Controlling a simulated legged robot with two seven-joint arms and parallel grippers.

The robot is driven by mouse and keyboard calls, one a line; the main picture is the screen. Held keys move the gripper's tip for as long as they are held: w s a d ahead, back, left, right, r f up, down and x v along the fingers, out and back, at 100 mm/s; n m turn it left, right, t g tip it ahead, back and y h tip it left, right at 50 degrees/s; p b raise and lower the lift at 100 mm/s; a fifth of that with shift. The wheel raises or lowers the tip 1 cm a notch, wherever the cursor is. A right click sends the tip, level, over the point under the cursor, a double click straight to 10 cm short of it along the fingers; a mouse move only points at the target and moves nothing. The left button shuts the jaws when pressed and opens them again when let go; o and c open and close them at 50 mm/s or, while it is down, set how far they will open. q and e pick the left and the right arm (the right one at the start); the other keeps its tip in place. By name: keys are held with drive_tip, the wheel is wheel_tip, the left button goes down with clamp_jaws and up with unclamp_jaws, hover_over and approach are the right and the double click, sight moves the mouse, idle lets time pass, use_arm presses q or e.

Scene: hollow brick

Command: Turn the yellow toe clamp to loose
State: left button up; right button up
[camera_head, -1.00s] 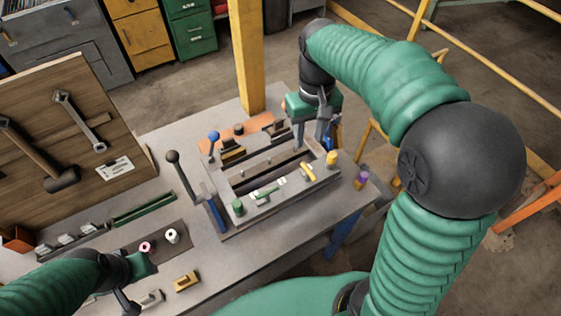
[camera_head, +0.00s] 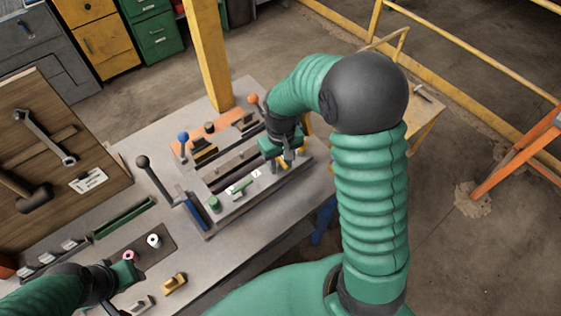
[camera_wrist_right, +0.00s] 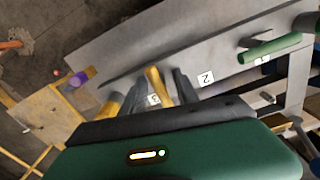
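The yellow toe clamp handle (camera_wrist_right: 156,82) shows in the right wrist view, with a label reading 3 beside its near end. In the head view only a bit of yellow (camera_head: 283,165) shows below my right gripper (camera_head: 289,158). The right gripper is over the near right end of the grey fixture, pointing down. In the wrist view its dark fingers (camera_wrist_right: 160,90) stand apart on either side of the yellow handle; contact cannot be told. My left gripper (camera_head: 118,290) is low at the left, by the front of the bench; its fingers are unclear.
A black-knobbed lever (camera_head: 155,175) and a blue-knobbed lever (camera_head: 183,138) stand up nearby. A purple-topped piece (camera_wrist_right: 78,78) lies near the bench edge.

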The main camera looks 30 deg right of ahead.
drive_tip(key=shift+w+d+f, duration=0.1)
drive_tip(key=shift+d, duration=0.1)
drive_tip(key=c, duration=0.4)
drive_tip(key=shift+c, duration=1.1)
drive_tip(key=shift+a, duration=0.25)
clamp_jaws()
drive_tip(key=shift+d, duration=0.1)
drive_tip(key=shift+m, duration=0.3)
drive_tip(key=m+p, duration=0.1)
drive_tip(key=m, duration=0.1)
drive_tip(key=shift+r+m, duration=0.2)
drive_tip(key=shift+m, duration=0.2)
drive_tip(key=m+p, duration=0.3)
drive_tip(key=m, duration=0.2)
drive_tip(key=m+p, duration=0.3)
drive_tip(key=m, duration=0.2)
drive_tip(key=shift+m, duration=0.4)
drive_tip(key=shift+m+p, duration=1.1)
drive_tip(key=shift+m, duration=0.7)
